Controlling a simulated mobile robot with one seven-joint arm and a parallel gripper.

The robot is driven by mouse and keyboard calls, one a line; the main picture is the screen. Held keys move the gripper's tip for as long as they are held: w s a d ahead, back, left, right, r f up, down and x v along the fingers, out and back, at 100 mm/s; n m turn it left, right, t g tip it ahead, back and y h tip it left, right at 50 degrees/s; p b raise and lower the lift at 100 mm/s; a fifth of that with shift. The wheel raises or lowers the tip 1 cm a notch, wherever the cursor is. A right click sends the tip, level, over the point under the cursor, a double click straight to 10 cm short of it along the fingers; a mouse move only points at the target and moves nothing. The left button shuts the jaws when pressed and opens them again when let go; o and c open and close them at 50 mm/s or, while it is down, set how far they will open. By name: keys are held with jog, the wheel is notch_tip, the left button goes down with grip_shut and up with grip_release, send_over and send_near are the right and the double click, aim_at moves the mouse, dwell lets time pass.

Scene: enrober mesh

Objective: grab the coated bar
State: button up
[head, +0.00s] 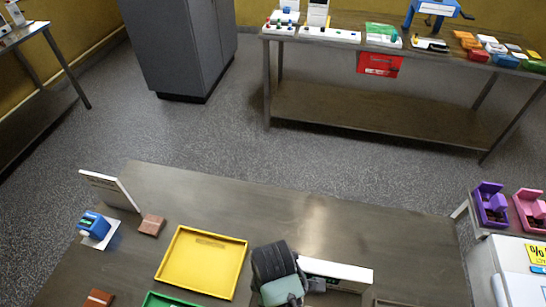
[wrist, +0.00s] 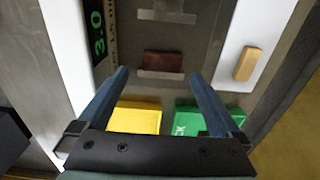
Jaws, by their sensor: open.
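A dark brown bar (wrist: 163,61), which looks like the coated bar, lies ahead in the wrist view on a grey surface between two white walls. A pale strip runs along its near edge. My gripper (wrist: 158,75) is open and empty. Its two blue fingers point toward the bar, one to each side in the picture, and do not visibly touch it. In the head view my arm covers part of a white unit (head: 340,274), and neither the fingertips nor this bar can be made out there.
The wrist view shows a green 3.0 display (wrist: 98,40), a tan block (wrist: 248,63) on the right white wall, and yellow (wrist: 135,118) and green (wrist: 190,118) pieces. In the head view, a yellow tray (head: 203,234), green tray (head: 160,300) and brown blocks (head: 151,225) sit left.

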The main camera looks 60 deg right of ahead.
jog(key=shift+w+a+f+p, duration=0.1)
jog(key=shift+f+p, duration=0.1)
jog(key=shift+f, duration=0.7)
jog(key=shift+s+a+f+p, duration=0.1)
jog(key=shift+f+p, duration=0.1)
jog(key=shift+f, duration=0.7)
jog(key=shift+w+a+f+p, duration=0.1)
jog(key=shift+f+p, duration=0.1)
jog(key=shift+f, duration=0.7)
jog(key=shift+c, duration=0.2)
jog(key=c, duration=0.8)
